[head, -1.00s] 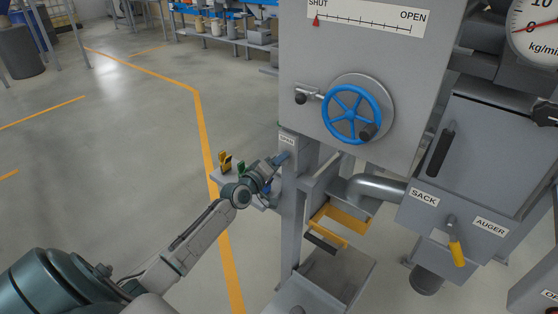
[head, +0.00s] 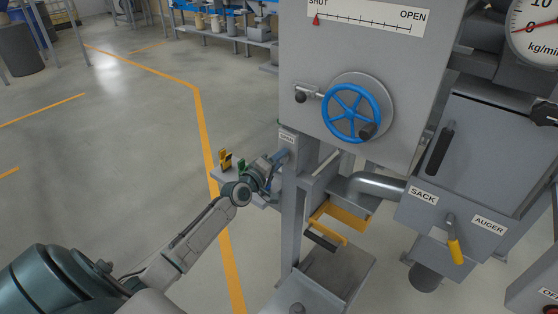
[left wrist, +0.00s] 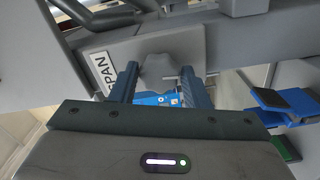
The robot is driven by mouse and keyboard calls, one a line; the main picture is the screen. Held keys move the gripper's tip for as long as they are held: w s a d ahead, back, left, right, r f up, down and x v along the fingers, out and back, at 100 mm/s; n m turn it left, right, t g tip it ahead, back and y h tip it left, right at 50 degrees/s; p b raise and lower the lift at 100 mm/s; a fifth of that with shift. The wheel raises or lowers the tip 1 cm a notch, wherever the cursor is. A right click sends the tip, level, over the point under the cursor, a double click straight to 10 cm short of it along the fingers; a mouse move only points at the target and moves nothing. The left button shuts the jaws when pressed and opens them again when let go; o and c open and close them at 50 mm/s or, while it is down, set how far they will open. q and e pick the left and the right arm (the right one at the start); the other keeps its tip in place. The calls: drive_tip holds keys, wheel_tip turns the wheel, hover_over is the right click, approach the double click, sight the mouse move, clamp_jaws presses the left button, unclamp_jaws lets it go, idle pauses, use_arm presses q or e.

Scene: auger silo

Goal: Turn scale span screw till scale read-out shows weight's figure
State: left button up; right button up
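The span screw (left wrist: 157,70) is a grey winged knob on a grey panel, with the SPAN label (left wrist: 101,70) beside it in the left wrist view. My left gripper (left wrist: 160,78) has its two blue fingers apart, one on each side of the knob. I see no clear grip, and cannot tell whether either finger touches it. In the head view my left gripper (head: 279,158) reaches the post just under the SPAN label (head: 287,137); the screw is hidden there. The scale read-out and the weight's figure cannot be made out. My right gripper is out of view.
The blue handwheel (head: 352,113) is above right. A yellow-handled lever (head: 455,250) is at the right.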

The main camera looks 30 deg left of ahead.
use_arm(q)
drive_tip(key=shift+o, duration=1.3)
drive_tip(key=shift+s, duration=0.15)
drive_tip(key=s+p, duration=0.3)
drive_tip(key=s, duration=0.7)
drive_tip(key=shift+s+a+p, duration=0.25)
drive_tip(key=shift+a+p, duration=0.1)
drive_tip(key=shift+a, duration=0.1)
